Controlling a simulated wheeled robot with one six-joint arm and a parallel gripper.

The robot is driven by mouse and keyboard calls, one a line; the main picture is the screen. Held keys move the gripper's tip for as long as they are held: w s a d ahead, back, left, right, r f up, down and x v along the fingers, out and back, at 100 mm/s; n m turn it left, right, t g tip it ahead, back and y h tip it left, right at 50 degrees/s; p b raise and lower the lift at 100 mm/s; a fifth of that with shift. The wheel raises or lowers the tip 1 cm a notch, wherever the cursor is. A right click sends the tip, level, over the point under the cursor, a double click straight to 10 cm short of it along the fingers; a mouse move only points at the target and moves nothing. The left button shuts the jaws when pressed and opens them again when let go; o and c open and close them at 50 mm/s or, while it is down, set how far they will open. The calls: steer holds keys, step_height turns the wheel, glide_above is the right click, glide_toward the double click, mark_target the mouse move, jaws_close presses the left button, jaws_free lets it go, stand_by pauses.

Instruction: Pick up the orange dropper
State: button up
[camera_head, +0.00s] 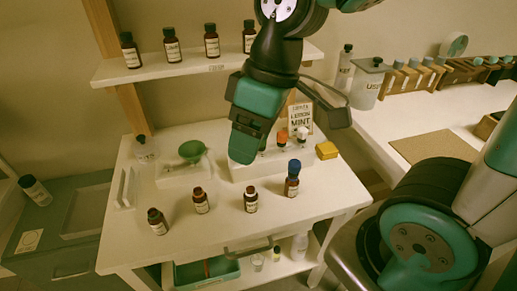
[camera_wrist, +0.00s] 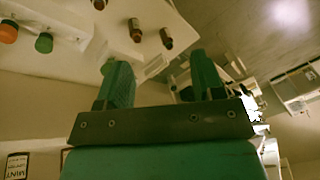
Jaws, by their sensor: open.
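The orange dropper (camera_head: 282,138) stands in a white holder (camera_head: 240,171) at the back of the white table, just right of my gripper in the head view. An orange round top (camera_wrist: 8,31) shows at the upper left edge of the wrist view, beside a green top (camera_wrist: 44,42). My gripper (camera_head: 243,155) hangs above the holder, hiding part of it. Its two green fingers (camera_wrist: 160,82) are apart in the wrist view, and I see nothing held between them. The orange dropper lies well outside them.
Brown bottles (camera_head: 201,200) stand along the table front; a blue-topped bottle (camera_head: 292,178) is near the holder's right end. A yellow block (camera_head: 326,150), a mint sign (camera_head: 301,117) and a green bulb-shaped item (camera_head: 192,151) are nearby. A shelf (camera_head: 190,70) with bottles is above.

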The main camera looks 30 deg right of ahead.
steer(key=w+d+n+h+p, duration=0.2)
steer(key=w+d, duration=0.6)
steer(key=w, duration=0.2)
steer(key=n+h+p, duration=0.1)
steer(key=n+p, duration=0.1)
glide_above(284, 133)
step_height(284, 133, down, 3)
steer(key=f, duration=0.4)
steer(key=f+p, duration=0.1)
steer(key=f, duration=0.7)
steer(key=shift+d, duration=0.35)
steer(key=shift+w+a+f+p, duration=0.15)
steer(key=shift+f+p, duration=0.4)
steer(key=shift+f, duration=0.95)
steer(key=shift+s+a+f+p, duration=0.1)
steer(key=shift+a+f+p, duration=0.3)
steer(key=shift+f, duration=1.1)
steer(key=shift+d, duration=0.2)
steer(key=shift+c, duration=0.4)
steer(key=c, duration=0.6)
